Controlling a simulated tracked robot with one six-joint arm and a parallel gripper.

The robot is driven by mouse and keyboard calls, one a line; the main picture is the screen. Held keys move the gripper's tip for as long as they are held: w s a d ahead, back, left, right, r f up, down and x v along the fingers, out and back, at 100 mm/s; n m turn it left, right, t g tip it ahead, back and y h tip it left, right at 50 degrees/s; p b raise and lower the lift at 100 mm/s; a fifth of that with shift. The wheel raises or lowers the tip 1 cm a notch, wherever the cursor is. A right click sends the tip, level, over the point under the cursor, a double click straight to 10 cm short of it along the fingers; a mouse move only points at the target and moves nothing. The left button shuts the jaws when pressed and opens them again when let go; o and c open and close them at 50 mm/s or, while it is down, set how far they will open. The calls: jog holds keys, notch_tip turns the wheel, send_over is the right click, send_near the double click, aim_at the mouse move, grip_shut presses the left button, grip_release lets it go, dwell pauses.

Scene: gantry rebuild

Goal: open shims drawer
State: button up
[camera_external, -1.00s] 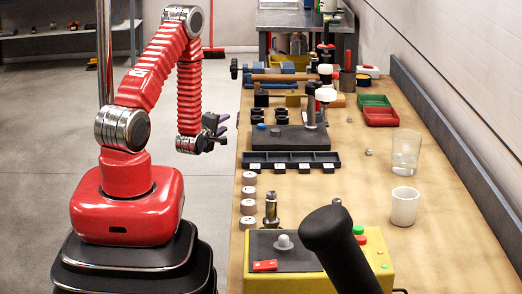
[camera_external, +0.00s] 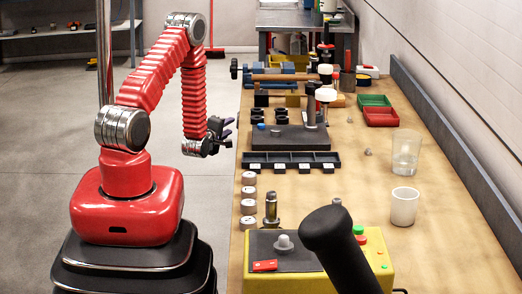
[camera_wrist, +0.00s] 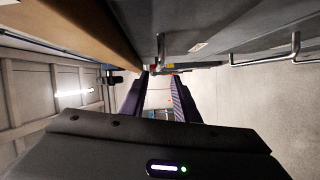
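My gripper (camera_external: 226,128) is beside the left edge of the bench in the external view, at about bench-top height. In the wrist view my gripper (camera_wrist: 159,76) has its two dark fingers apart, with nothing between them. Grey drawer fronts (camera_wrist: 240,28) run along the top of the wrist view. A pale label (camera_wrist: 199,47) sits between the handles, too small to read. The drawers are hidden in the external view. I cannot tell which drawer is shims.
The wooden bench (camera_external: 350,185) holds a black compartment tray (camera_external: 291,166), a yellow control box (camera_external: 372,262), a white cup (camera_external: 404,206) and a clear glass (camera_external: 405,152). Its brown edge (camera_wrist: 95,28) shows at the upper left of the wrist view.

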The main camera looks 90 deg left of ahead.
jog(key=x, duration=0.9)
jog(key=shift+w+a, duration=0.15)
jog(key=shift+a, duration=0.25)
grip_shut()
jog(key=shift+f, duration=0.1)
